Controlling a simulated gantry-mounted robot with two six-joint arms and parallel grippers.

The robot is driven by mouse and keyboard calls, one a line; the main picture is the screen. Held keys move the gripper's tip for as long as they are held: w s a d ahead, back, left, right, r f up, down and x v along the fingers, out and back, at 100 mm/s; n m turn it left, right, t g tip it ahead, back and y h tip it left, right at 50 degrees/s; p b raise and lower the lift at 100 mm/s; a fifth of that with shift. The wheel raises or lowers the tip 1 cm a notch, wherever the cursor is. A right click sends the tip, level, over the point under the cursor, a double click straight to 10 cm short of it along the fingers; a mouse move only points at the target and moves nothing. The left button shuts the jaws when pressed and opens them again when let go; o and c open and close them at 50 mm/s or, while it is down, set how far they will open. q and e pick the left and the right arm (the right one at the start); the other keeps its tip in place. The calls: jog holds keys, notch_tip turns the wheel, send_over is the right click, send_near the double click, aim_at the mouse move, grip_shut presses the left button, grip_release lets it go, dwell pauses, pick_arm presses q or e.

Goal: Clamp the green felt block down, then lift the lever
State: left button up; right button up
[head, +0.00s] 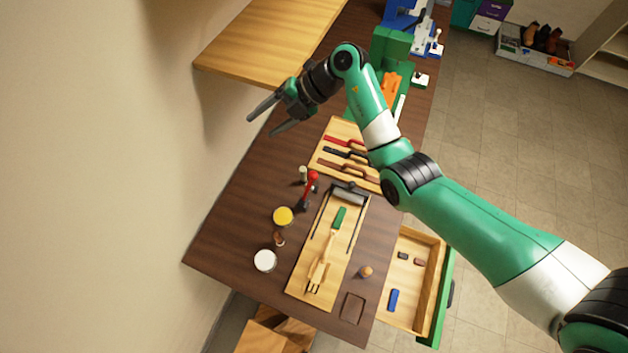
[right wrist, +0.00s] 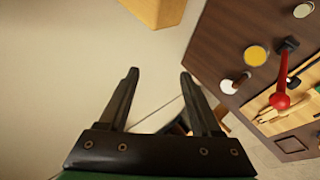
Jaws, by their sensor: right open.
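The green felt block (head: 339,217) lies on a pale wooden board (head: 306,285), between dark side rods and below a grey bar (head: 349,195). I cannot tell whether the bar touches it. A red-knobbed lever (head: 311,182) stands at the board's left edge; it also shows in the right wrist view (right wrist: 281,98). My right gripper (head: 262,125) is open and empty, up and left of the lever, near the wall. Its two fingers (right wrist: 158,73) show apart in the right wrist view. The felt block cannot be made out there. My left gripper is out of view.
A yellow-topped jar (head: 283,216) and a white-topped jar (head: 265,260) stand left of the board. A tool tray (head: 326,160) lies beyond it. A wooden shelf (head: 265,45) juts from the wall. An open drawer (head: 408,300) is at right.

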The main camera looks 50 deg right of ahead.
jog(key=s+d+f+m+g+h, duration=0.1)
jog(key=s+d+f+g, duration=0.25)
jog(key=s, duration=0.25)
jog(key=s+d+f+m+g+h, duration=0.2)
jog(key=s+d+f+g, duration=0.1)
jog(key=s+f, duration=0.25)
jog(key=a+p+x, duration=0.1)
jog(key=x, duration=0.9)
jog(key=shift+a+f, duration=0.15)
jog(key=shift+a, duration=0.05)
jog(key=shift+s, duration=0.15)
grip_shut()
jog(key=shift+y, duration=0.3)
